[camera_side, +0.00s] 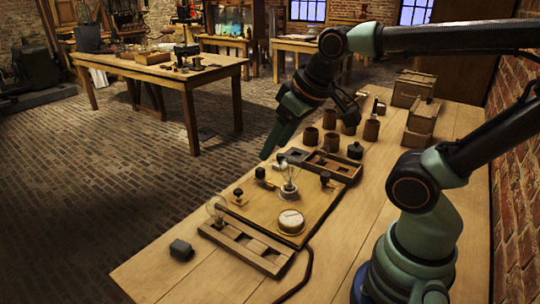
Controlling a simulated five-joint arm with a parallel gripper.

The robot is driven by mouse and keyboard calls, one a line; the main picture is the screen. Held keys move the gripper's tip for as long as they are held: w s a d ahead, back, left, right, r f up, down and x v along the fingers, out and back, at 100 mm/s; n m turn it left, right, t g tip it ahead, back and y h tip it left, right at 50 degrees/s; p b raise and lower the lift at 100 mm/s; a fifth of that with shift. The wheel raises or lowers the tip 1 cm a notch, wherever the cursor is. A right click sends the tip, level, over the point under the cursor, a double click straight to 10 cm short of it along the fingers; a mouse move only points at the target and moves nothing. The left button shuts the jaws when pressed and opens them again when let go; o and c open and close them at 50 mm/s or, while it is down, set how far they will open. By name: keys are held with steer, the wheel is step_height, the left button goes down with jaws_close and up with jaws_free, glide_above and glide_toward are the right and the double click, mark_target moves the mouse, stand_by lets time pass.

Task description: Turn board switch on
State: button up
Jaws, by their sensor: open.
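A wooden board (308,208) with a dark edge lies on the workbench. It carries a clear bulb (289,182), a round pale dial (291,221), and small black knob-like parts at its left (238,195), back (260,174) and right (325,178). I cannot tell which of these is the switch or how it is set. I see no contact with the board.
A wooden tray with slots (245,247) lies at the board's front, and another divided tray (331,166) behind it. Several brown jars (371,130) and wooden boxes (408,88) stand further back. The right bench strip is mostly clear.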

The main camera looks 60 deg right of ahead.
steer(key=w+d+r+g, duration=0.1)
steer(key=w+d+r, duration=0.1)
steer(key=w+d, duration=0.35)
steer(key=m+g, duration=0.2)
steer(key=g, duration=0.3)
glide_above(280, 154)
step_height(280, 154, down, 10)
step_height(280, 154, down, 12)
steer(key=shift+s+r, duration=0.1)
jaws_close()
